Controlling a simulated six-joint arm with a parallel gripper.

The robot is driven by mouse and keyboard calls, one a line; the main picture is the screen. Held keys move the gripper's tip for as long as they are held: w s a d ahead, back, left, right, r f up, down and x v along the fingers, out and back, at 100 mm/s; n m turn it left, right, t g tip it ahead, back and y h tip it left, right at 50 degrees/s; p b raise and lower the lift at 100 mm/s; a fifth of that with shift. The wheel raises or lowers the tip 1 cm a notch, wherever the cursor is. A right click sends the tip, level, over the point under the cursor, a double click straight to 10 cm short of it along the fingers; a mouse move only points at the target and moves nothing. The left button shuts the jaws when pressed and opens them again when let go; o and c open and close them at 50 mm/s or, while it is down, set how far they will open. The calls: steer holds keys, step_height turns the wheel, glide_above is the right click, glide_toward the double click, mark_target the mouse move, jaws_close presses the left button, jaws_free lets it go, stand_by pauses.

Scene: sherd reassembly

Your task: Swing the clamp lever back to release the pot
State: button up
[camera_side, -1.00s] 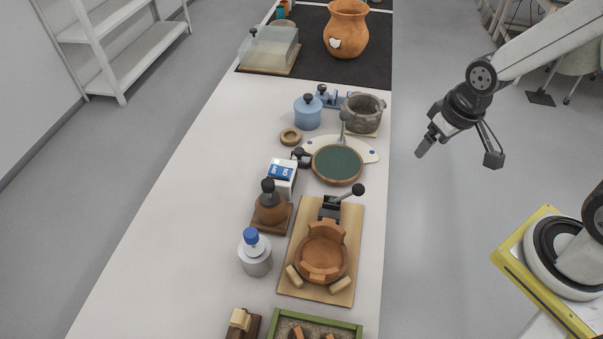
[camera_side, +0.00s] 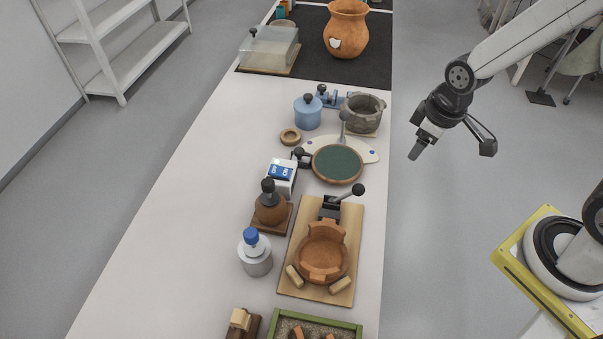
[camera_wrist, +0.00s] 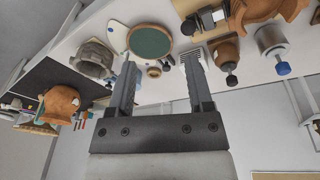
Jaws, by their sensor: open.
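A terracotta pot (camera_side: 322,255) sits on a light wooden board (camera_side: 345,217) on the bench, its rim uneven with raised pieces. A dark clamp (camera_side: 330,209) stands at the board's far end, behind the pot. Its lever (camera_side: 357,190) ends in a black knob and points to the right. In the wrist view the pot (camera_wrist: 262,10) and dark clamp (camera_wrist: 207,20) show at the upper right, partly cut off. My gripper (camera_side: 415,152) hangs over the floor to the right of the bench, apart from the lever. In the wrist view its fingers (camera_wrist: 162,85) are apart, with nothing held.
A green-topped turntable (camera_side: 337,164) stands behind the clamp, with a grey pot (camera_side: 362,112) farther back. A brown stamp-like tool (camera_side: 270,208) and a blue-capped bottle (camera_side: 252,242) stand left of the board. A green-edged tray (camera_side: 340,324) lies in front. The bench's left side is clear.

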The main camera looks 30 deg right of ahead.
steer(key=w+a+f+n+g, duration=0.1)
steer(key=w+a+f+n, duration=0.3)
steer(key=n, duration=0.7)
steer(key=n+g, duration=0.1)
steer(key=n, duration=0.9)
glide_above(360, 186)
steer(key=f, duration=0.6)
steer(key=shift+d+f, duration=0.2)
steer(key=shift+f, duration=0.05)
steer(key=shift+w+a+f+n, duration=0.1)
steer(key=shift+a+f+n, duration=0.15)
steer(key=shift+f+n, duration=0.4)
